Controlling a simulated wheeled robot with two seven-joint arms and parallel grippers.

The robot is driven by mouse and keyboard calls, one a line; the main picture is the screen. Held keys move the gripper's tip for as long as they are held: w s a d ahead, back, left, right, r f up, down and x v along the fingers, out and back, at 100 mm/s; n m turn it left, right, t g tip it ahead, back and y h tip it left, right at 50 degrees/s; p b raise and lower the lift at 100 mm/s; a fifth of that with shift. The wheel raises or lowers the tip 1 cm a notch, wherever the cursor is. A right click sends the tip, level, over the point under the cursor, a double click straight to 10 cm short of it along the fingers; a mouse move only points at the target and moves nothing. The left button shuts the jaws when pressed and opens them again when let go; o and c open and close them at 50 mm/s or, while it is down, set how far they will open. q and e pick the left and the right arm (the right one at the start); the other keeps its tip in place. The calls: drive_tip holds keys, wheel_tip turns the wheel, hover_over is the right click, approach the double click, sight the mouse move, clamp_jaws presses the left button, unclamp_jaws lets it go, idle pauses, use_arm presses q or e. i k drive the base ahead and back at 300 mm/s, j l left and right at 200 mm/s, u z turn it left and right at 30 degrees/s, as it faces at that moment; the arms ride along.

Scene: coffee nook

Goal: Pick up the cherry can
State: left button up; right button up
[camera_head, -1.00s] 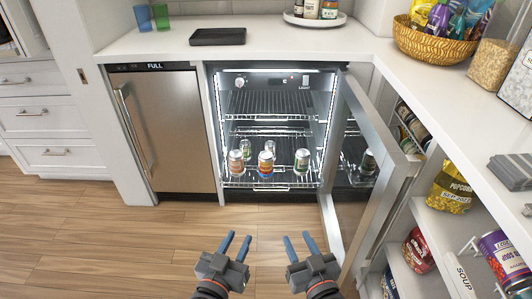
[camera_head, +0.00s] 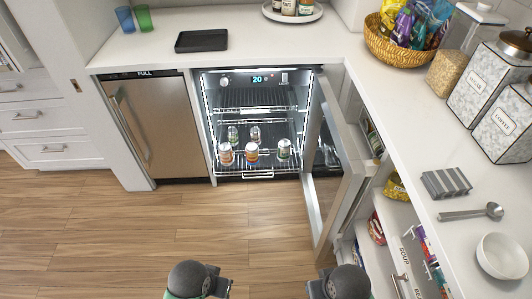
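The open fridge (camera_head: 206,112) holds several small cans on its lower rack. Behind stand two more cans, one at left (camera_head: 233,136) and one at right (camera_head: 255,136), partly hidden by the front row. The labels are too small to tell which is cherry. Only dark, rounded parts of my two arms show at the bottom edge, well short of the fridge. My gripper fingers are not visible.
The fridge door (camera_head: 340,165) stands open to the right, beside the pantry shelves under the right counter (camera_head: 400,130). A closed steel appliance (camera_head: 150,125) stands at left. The wooden floor (camera_head: 225,220) before the fridge is clear. A black tray (camera_head: 201,40) lies on the counter.

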sight(252, 151)
drive_tip(key=i+j+z, duration=0.15)
drive_tip(key=j+z, duration=0.3)
drive_tip(key=i+j+z, duration=0.15)
drive_tip(key=j+z, duration=0.85)
drive_tip(key=j, duration=0.75)
drive_tip(key=k+j+z, duration=0.1)
drive_tip(key=j, duration=0.8)
drive_tip(key=k+j+z, duration=0.1)
drive_tip(key=j, duration=0.75)
